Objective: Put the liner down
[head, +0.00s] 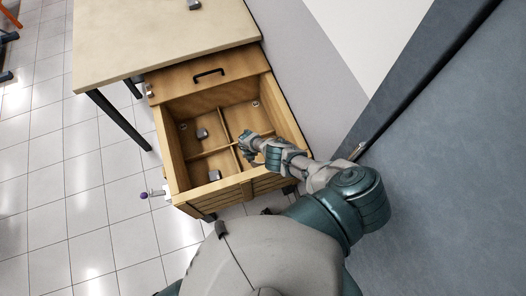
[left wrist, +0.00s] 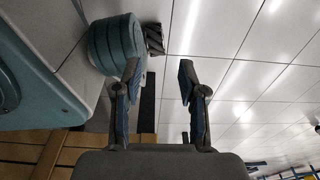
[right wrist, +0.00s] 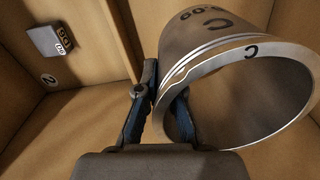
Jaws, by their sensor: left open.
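The liner (right wrist: 235,75) is a grey metal cylinder with dark markings, seen large and tilted in the right wrist view, its open end toward the camera. My right gripper (right wrist: 162,105) has one finger outside its wall and one inside the bore, closed on the rim. In the head view my right gripper (head: 248,145) is over the open wooden drawer (head: 178,160), near its dividers; the liner cannot be made out clearly there. Whether the liner touches the drawer floor I cannot tell. My left gripper (left wrist: 157,85) is open and empty, away from the drawer interior.
Small grey blocks (head: 202,133) and (head: 214,175) lie in left-hand compartments of the drawer. A table top (head: 160,35) stands behind; a grey panel (head: 440,150) is at right.

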